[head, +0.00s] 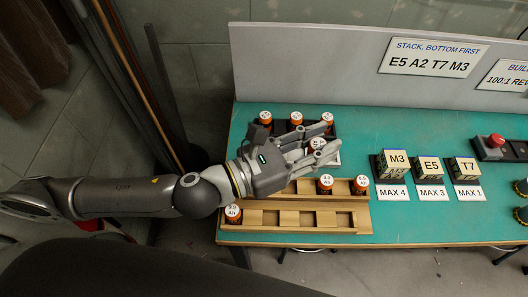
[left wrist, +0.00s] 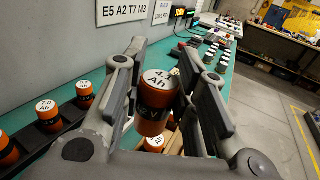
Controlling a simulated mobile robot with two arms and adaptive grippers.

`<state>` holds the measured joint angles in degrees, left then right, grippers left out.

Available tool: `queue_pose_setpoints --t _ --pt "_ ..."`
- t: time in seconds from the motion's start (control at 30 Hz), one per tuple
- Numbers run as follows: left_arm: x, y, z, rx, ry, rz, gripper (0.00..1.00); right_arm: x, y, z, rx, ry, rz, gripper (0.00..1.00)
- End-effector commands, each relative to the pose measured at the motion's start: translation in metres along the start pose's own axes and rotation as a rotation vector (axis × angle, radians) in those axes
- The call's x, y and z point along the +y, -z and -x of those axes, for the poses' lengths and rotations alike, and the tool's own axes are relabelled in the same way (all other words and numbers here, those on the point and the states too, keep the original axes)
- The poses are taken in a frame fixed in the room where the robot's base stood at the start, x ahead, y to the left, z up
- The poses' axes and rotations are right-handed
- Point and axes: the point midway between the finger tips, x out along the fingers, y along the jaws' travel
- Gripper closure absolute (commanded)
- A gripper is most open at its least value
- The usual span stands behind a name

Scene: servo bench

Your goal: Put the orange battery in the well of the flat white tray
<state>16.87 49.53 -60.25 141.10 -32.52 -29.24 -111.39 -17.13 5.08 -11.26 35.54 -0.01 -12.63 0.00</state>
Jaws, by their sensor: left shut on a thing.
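My left gripper (head: 322,138) is shut on an orange battery (head: 316,146) with a white top. In the left wrist view the held battery (left wrist: 154,112) stands about upright between the fingers, its label beginning with 4 and ending in Ah. A pale edge beneath the fingers looks like the flat white tray (head: 334,159); most of it, and its well, are hidden by my gripper. I cannot tell the height of the battery above it. My right gripper is not in view.
A black holder with several orange batteries (head: 296,118) stands behind my gripper. A stepped wooden rack (head: 300,202) with orange batteries lies in front. Labelled blocks (head: 394,163) stand to the right, with a red button (head: 495,140) beyond.

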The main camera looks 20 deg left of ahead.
Motion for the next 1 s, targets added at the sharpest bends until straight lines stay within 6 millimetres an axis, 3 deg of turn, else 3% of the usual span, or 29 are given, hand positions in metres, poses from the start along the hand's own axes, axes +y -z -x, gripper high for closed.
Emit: queue_pose_setpoints --t 0.53,0.7,1.0 --pt "0.086 0.044 0.028 0.004 0.007 0.000 1.00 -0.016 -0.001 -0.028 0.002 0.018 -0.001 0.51" --pt "0.108 0.073 0.034 0.002 0.006 0.005 1.00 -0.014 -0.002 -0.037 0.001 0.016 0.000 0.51" --pt "0.128 0.095 0.041 0.000 0.009 0.002 0.99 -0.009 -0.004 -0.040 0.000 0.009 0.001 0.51"
